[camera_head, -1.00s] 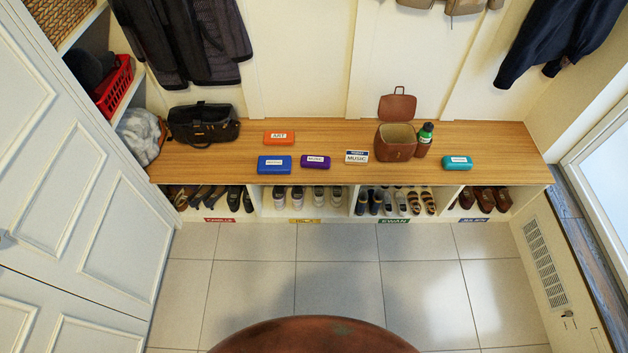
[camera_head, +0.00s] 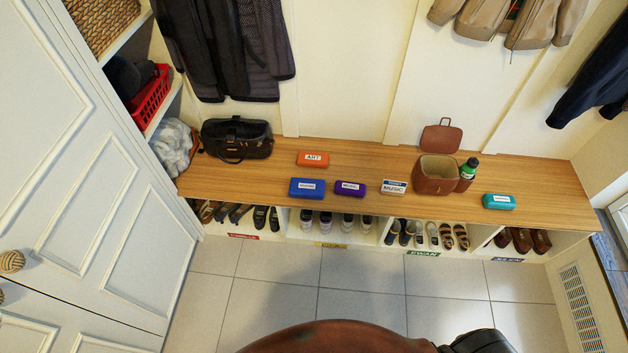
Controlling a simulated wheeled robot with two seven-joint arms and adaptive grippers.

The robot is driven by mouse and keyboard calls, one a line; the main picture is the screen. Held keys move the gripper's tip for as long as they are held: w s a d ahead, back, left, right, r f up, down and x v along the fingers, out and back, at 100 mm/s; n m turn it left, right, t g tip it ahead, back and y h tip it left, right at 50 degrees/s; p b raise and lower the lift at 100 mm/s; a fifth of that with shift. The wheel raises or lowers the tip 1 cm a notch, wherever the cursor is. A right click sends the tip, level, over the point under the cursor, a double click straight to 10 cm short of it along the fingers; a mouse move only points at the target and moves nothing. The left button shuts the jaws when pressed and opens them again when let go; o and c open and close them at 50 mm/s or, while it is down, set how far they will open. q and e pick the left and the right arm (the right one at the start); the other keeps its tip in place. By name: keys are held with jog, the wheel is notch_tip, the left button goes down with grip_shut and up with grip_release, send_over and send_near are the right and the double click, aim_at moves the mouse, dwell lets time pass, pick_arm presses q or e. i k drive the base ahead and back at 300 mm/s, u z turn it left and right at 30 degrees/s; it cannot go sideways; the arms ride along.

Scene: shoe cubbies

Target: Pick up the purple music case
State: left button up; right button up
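The purple music case (camera_head: 350,188) lies flat on the wooden bench top (camera_head: 250,180), near its front edge. It has a white label on top. A blue case (camera_head: 307,188) lies just left of it, and a white sign reading MUSIC (camera_head: 394,187) stands to its right. Nothing covers the purple case. Neither of my grippers shows in this view.
An orange case labelled ART (camera_head: 313,159) lies behind, a teal case (camera_head: 498,202) far right. An open brown box (camera_head: 436,175) and a green-labelled bottle (camera_head: 467,173) stand right of the sign. A black bag (camera_head: 237,139) sits left. Shoes fill the cubbies below; the tiled floor is clear.

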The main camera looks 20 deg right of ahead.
aim_at(352, 190)
jog(key=u, duration=0.2)
jog(key=i, duration=0.7)
jog(key=z, duration=0.6)
jog(key=i, duration=0.5)
jog(key=z, duration=0.6)
